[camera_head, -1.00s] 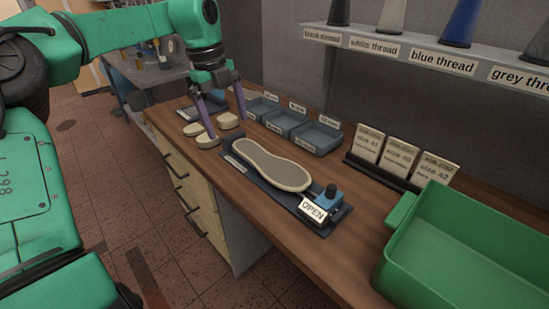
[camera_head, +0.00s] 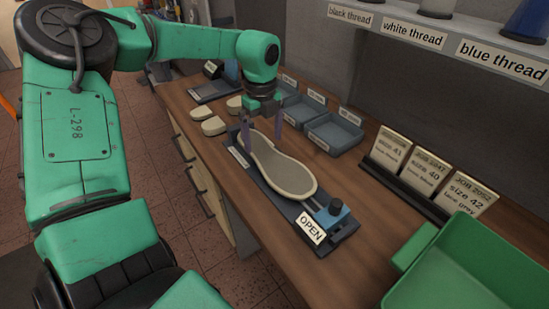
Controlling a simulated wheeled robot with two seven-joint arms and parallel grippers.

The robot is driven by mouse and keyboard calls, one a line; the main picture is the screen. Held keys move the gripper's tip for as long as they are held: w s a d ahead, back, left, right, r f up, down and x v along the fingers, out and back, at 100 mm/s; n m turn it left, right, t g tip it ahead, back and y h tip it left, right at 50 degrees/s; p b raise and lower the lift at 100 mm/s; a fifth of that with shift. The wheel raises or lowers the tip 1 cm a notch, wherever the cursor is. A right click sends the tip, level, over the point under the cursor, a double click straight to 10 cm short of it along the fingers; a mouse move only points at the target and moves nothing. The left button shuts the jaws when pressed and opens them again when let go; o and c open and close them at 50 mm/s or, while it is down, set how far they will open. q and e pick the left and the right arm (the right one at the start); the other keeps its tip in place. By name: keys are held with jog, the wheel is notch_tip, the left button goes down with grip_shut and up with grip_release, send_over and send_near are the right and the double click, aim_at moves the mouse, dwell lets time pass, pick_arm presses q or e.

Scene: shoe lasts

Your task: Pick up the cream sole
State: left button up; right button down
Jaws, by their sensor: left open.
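The cream sole (camera_head: 284,173) lies flat in a dark clamp fixture (camera_head: 345,233) on the wooden bench. It has a greyish top face and a paler cream rim. My left gripper (camera_head: 262,133) points down over the far, narrow end of the sole. Its two purple fingers are apart, one on each side of that end, with nothing seen held between them. I cannot tell whether the fingers touch the sole. My right gripper is not in view.
Small cream pieces (camera_head: 213,126) lie left of the gripper. Blue-grey trays (camera_head: 333,133), job cards (camera_head: 429,172) and a green bin (camera_head: 455,270) line the right side.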

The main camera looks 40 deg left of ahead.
aim_at(263, 151)
pick_arm(q)
jog(key=shift+s+f, duration=0.2)
jog(key=shift+f, duration=1)
jog(key=shift+w+f, duration=0.1)
jog(key=shift+f, duration=0.05)
jog(key=shift+f+b, duration=0.2)
jog(key=shift+b, duration=0.25)
jog(key=c, duration=1.3)
